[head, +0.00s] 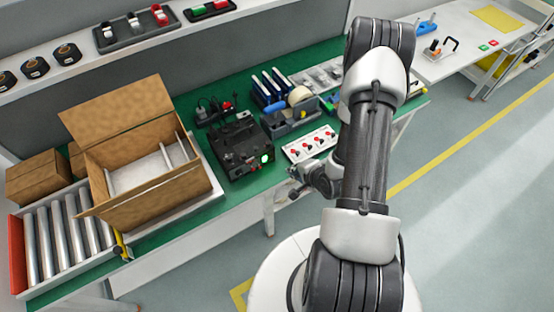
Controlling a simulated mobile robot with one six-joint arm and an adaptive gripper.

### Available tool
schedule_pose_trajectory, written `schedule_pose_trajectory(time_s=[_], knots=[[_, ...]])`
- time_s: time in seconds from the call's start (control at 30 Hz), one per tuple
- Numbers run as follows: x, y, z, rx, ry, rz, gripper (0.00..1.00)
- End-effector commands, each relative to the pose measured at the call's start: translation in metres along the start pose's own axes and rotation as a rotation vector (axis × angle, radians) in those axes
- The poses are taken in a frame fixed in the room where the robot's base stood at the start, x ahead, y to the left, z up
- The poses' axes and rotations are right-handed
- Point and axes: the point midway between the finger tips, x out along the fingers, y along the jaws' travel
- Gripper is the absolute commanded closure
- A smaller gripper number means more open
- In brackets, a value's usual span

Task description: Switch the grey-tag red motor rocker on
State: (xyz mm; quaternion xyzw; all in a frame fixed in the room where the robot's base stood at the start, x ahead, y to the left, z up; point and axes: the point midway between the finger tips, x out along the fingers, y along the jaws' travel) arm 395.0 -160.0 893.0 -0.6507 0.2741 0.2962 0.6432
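A black coder machine (238,147) stands on the green bench top, with a lit green spot (266,158) on its front right. To its right is a white panel (312,143) with several red controls and small dark marks. Tags are too small to read, so I cannot tell which control is the grey-tag red motor rocker, or its position. My gripper (302,184) is small and dark, low in front of the bench edge, just below the white panel and apart from it. My arm partly hides it, and its fingers are unclear.
An open cardboard box (150,190) stands left of the machine beside a roller conveyor (70,240). A grey bin with a tape roll (299,96) sits behind the panel. A shelf (110,60) runs above. Clear floor lies right.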

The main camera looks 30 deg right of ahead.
Motion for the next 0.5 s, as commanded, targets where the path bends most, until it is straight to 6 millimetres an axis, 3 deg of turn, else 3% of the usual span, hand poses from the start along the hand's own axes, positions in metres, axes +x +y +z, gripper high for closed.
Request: schedule_pose_trajectory(time_s=[0.27, 0.5], knots=[[0.004, 0.000, 0.000, -0.003, 0.000, 0.001, 1.00], [0.042, 0.001, 0.001, -0.006, -0.002, 0.000, 1.00]])
